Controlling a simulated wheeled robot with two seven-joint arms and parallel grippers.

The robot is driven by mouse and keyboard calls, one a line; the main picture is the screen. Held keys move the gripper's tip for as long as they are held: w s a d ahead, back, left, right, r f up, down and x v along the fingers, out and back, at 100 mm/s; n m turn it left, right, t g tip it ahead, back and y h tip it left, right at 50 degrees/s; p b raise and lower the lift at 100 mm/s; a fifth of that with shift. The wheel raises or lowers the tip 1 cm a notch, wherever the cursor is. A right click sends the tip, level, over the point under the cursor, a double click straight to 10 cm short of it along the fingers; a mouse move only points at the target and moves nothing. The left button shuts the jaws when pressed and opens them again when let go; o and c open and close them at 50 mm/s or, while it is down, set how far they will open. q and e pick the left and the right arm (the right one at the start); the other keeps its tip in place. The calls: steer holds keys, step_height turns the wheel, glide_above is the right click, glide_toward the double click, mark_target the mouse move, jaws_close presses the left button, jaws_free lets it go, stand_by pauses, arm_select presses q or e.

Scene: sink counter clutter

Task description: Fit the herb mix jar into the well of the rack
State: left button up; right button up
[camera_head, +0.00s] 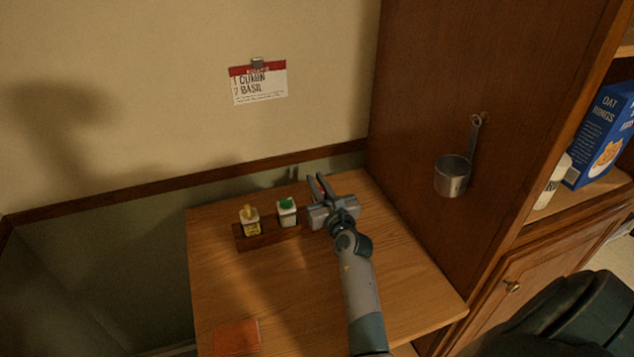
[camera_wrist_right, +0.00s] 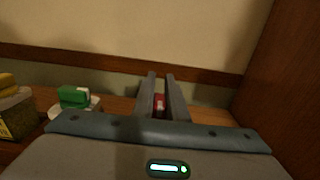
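A small brown wooden rack (camera_head: 268,238) stands on the table. A yellow-topped jar (camera_head: 250,222) is at its left end and a green-topped jar (camera_head: 287,212) at its right; both also show in the wrist view, yellow-topped (camera_wrist_right: 16,118) and green-topped (camera_wrist_right: 75,98). Between them the rack's top is bare. My right gripper (camera_head: 317,183) is right of the rack, fingers pointing to the wall. A narrow red thing (camera_wrist_right: 160,102) fills the gap between its fingers; its lower part is hidden. It may be the herb mix jar, but no label shows. My left gripper is out of view.
An orange-red cloth or pad (camera_head: 236,338) lies at the table's front left. A wooden cabinet side (camera_head: 420,120) with a hanging metal cup (camera_head: 453,176) rises right of the table. A card (camera_head: 258,84) on the wall reads cumin and basil.

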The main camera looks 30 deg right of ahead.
steer(key=o, duration=0.3)
steer(key=shift+s+r, duration=0.1)
steer(key=shift+r, duration=0.05)
steer(key=shift+s+a+p, duration=0.15)
steer(key=shift+s+p, duration=0.3)
steer(key=shift+s, duration=0.15)
steer(key=p+v, duration=0.2)
steer(key=v, duration=0.8)
steer(key=shift+s+p, duration=0.3)
steer(key=shift+a, duration=0.2)
